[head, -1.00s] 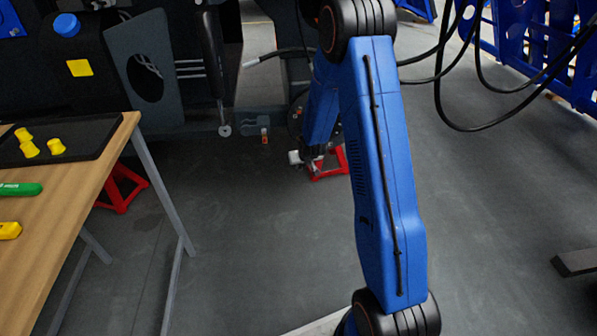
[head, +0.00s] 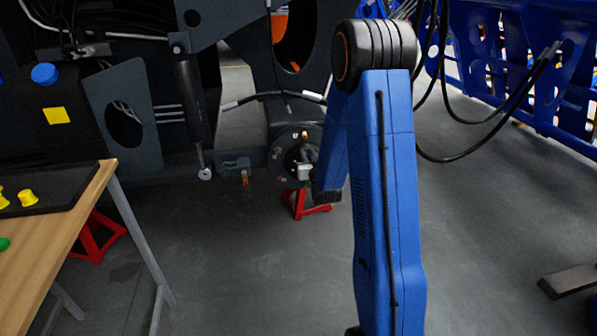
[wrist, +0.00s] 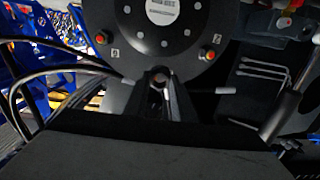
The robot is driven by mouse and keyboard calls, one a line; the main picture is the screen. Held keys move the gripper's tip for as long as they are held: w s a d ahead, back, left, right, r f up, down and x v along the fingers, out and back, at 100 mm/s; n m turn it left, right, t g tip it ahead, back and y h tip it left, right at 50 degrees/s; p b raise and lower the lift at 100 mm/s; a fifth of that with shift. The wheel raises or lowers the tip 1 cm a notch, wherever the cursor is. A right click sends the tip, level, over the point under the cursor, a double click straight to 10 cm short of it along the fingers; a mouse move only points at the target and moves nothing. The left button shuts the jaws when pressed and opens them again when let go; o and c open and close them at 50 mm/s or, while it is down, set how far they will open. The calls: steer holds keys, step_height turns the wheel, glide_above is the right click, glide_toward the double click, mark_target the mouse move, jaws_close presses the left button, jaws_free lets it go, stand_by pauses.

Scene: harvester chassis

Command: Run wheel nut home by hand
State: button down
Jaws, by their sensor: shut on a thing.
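The dark round wheel hub (head: 284,158) is mounted on the chassis at the centre of the head view. Its flat face fills the top of the wrist view (wrist: 158,45), with a pale label and several holes around it. My gripper (wrist: 158,84) is shut on a small brownish wheel nut (wrist: 158,79) just below the hub's centre. The nut is largely hidden between the dark fingers, and I cannot tell whether it touches a stud. In the head view my gripper (head: 305,172) is at the hub's lower right, partly hidden by my arm.
Orange-red tipped studs or nuts (wrist: 207,53) show on the hub's right and left (wrist: 100,38). A red stand (head: 304,206) is below the hub. A wooden table (head: 75,225) with a black tray (head: 55,195) is at left. Black hoses (head: 470,155) hang at right. Floor between is clear.

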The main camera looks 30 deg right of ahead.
steer(key=shift+s+d+r+t, duration=0.2)
steer(key=shift+s+r, duration=0.1)
steer(key=shift+r, duration=0.3)
steer(key=shift+s+d+r+t, duration=0.1)
steer(key=shift+s+d+r, duration=0.15)
steer(key=shift+r, duration=0.3)
steer(key=shift+w, duration=0.1)
steer(key=shift+x, duration=2.85)
steer(key=shift+x, duration=1.6)
steer(key=shift+f, duration=0.15)
